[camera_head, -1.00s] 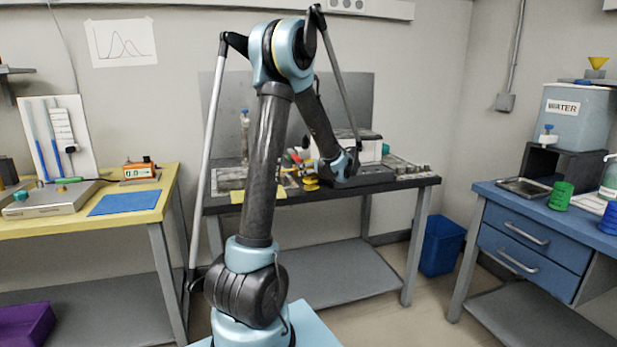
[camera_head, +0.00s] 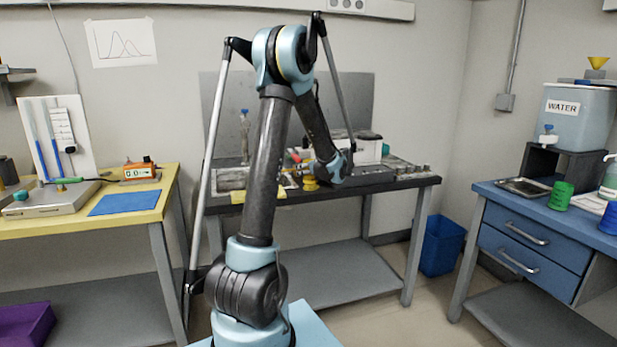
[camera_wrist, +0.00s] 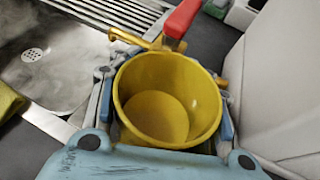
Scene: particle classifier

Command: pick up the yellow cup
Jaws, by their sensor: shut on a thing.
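The yellow cup (camera_wrist: 157,112) is in the middle of the wrist view, open side toward the camera and empty inside. My gripper (camera_wrist: 166,98) is shut on it, with one finger at its left side and one at its right. In the head view the yellow cup (camera_head: 311,184) is small, near the front edge of the dark middle table. My forearm comes down just to its right, and the fingertips are too small to make out there. I cannot tell whether the cup is touching the table.
A metal sink tray (camera_wrist: 50,60) with a drain lies left of the cup. A brass tap with a red handle (camera_wrist: 183,18) stands close behind it. A pale box wall (camera_wrist: 283,85) is close at right.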

